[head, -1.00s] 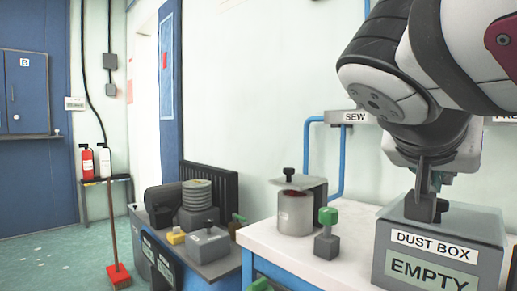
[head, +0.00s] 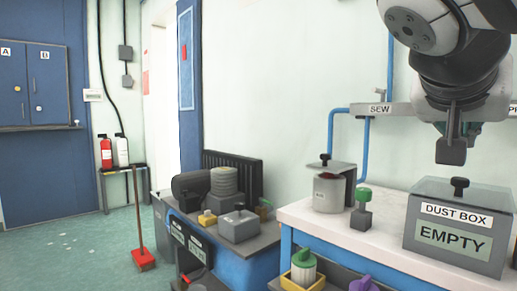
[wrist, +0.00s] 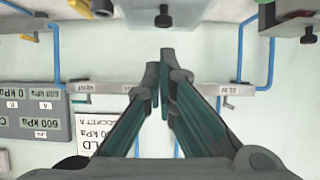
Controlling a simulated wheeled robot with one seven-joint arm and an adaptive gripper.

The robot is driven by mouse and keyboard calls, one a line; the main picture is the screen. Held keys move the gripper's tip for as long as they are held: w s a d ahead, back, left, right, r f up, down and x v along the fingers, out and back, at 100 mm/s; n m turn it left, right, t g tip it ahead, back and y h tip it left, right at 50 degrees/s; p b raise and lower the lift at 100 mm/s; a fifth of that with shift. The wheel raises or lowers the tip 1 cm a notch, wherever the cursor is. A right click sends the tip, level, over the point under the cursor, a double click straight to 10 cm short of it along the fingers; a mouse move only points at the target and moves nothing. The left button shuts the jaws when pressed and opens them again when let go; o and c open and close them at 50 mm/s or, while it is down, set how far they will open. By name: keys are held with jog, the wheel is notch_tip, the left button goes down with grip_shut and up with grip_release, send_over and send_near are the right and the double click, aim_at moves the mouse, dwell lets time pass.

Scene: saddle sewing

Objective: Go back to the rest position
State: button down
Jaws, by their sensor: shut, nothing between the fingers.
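My gripper (head: 452,150) hangs at the upper right of the head view, shut and empty. It is above the grey dust box (head: 460,229) and apart from the black knob (head: 460,187) on the box's lid. The box bears the labels "DUST BOX" and "EMPTY". In the wrist view the two fingers of my gripper (wrist: 164,65) meet at their tips with nothing between them, against the pale wall.
The white bench (head: 310,218) holds a grey canister (head: 329,190) under a bracket and a small green-knobbed block (head: 361,212). A lower table (head: 250,252) stands left of it with machine parts. Floor there is open.

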jog(key=s+a+f+n+g+y, duration=0.2)
jog(key=s+a+f+n+y, duration=0.15)
jog(key=s+f, duration=0.45)
jog(key=s+a+f+n+g+y+p, duration=0.1)
jog(key=s+a+f+n+g+y, duration=0.3)
jog(key=f, duration=0.7)
jog(key=s+a+f+n+g+y, duration=0.1)
jog(key=s+a+f+n+y, duration=0.15)
jog(key=s+a+f, duration=0.45)
notch_tip(320, 180, up, 30)
jog(key=d+t+p, duration=0.2)
jog(key=t+p, duration=0.1)
jog(key=p, duration=2.8)
jog(key=shift+s+d+r+t, duration=0.25)
jog(key=shift+s+d+t, duration=0.05)
jog(key=shift+d, duration=0.05)
